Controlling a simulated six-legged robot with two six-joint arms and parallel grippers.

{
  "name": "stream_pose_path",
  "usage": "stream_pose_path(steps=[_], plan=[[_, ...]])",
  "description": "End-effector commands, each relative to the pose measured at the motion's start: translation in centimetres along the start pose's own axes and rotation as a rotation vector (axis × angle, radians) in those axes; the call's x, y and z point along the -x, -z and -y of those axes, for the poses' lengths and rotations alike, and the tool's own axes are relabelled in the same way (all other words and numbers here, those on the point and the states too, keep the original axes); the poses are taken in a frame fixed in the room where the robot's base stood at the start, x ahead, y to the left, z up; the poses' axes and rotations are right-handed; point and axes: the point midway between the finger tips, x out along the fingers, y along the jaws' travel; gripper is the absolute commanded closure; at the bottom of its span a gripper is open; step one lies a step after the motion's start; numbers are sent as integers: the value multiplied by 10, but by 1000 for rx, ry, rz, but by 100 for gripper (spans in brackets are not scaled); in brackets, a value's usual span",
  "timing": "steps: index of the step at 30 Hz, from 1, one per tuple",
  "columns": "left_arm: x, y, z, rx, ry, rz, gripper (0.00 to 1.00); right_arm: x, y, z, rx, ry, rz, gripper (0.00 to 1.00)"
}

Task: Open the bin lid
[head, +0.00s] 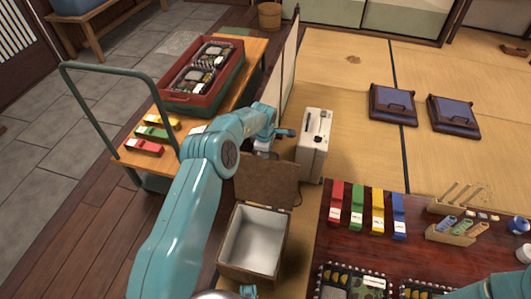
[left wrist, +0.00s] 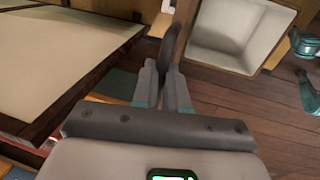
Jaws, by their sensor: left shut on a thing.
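The bin (head: 283,247) is a brown box with a pale, empty-looking inside, at the bottom centre of the head view. Its brown lid (head: 268,183) stands raised at the bin's far side, so the opening is uncovered. My left gripper (head: 265,150) is at the lid's top edge, partly hidden by my own arm. In the left wrist view, the fingers (left wrist: 164,88) are close together on a thin dark part, which looks like the lid seen edge-on. The bin's pale inside (left wrist: 228,28) shows beyond it.
A green-handled cart (head: 121,158) with a red crate (head: 203,100) stands to the left. A white case (head: 313,148) stands close right of the lid. The dark red table (head: 425,262) holds coloured packets and lunch boxes. Floor left of the bin is clear.

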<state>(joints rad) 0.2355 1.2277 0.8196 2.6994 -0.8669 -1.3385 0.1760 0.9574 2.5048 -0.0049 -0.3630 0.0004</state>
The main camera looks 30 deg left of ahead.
Motion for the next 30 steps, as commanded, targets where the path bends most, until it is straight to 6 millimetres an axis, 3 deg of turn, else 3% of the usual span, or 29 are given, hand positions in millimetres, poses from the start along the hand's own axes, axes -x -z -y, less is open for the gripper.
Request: stream_pose_path(steps=[6,7,9,20,23,30], plan=[[-3,6,1,8,7,-8,100,0,0,0,0,0,0,57],[-3,6,1,8,7,-8,78,0,0,0,0,0,0,57],[-3,6,1,7,7,-7,62,0,0,0,0,0,0,57],[5,3,-1,3,1,-3,62,2,0,1,0,0,0,57],[21,3,-2,3,0,-3,62,6,0,2,0,0,0,57],[85,3,-2,3,-1,-4,62,18,0,7,0,0,0,57]])
